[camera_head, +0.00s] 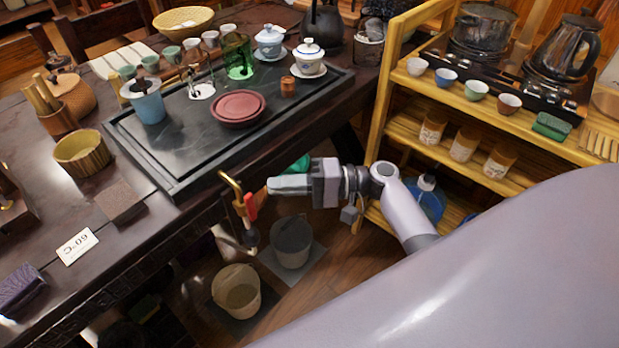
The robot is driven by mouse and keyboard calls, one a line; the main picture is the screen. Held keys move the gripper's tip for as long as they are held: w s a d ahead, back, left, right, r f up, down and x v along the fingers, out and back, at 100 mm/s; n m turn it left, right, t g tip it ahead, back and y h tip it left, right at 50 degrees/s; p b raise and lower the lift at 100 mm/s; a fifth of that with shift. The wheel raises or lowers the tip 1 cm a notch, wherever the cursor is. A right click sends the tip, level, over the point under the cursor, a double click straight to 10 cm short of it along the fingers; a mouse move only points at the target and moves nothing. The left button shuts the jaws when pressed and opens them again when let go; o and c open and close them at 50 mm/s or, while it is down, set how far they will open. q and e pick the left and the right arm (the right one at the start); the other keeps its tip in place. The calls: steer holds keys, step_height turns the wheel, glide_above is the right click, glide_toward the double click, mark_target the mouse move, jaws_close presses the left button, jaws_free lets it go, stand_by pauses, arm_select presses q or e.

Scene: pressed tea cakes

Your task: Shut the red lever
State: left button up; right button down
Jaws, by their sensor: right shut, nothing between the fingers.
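The red lever (251,206) sits on a brass tap (238,200) at the front edge of the dark tea table, near the tray's corner. My right gripper (270,186) comes in from the right, shut and empty. Its fingertips are close beside the red lever; I cannot tell whether they touch it. My left gripper is not in view.
Two buckets stand on the floor below the tap, a beige one (236,291) and a grey one (291,242). The black tea tray (180,170) with cups and a red dish is above. A wooden shelf (400,120) stands at right.

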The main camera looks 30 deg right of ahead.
mark_target(251, 208)
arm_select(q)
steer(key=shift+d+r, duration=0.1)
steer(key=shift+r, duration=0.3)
arm_select(e)
steer(key=shift+s+a, duration=0.3)
steer(key=shift+a, duration=0.4)
steer(key=shift+s+a, duration=0.3)
steer(key=shift+a, duration=0.35)
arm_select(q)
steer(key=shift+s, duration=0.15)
arm_select(e)
steer(key=shift+w, duration=0.1)
steer(key=shift+n+h, duration=0.3)
steer(key=shift+a+r, duration=0.1)
steer(key=shift+r, duration=0.05)
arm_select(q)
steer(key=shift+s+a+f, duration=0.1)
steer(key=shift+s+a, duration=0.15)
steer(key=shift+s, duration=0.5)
arm_select(e)
steer(key=shift+n+g+h, duration=0.3)
steer(key=shift+h, duration=0.1)
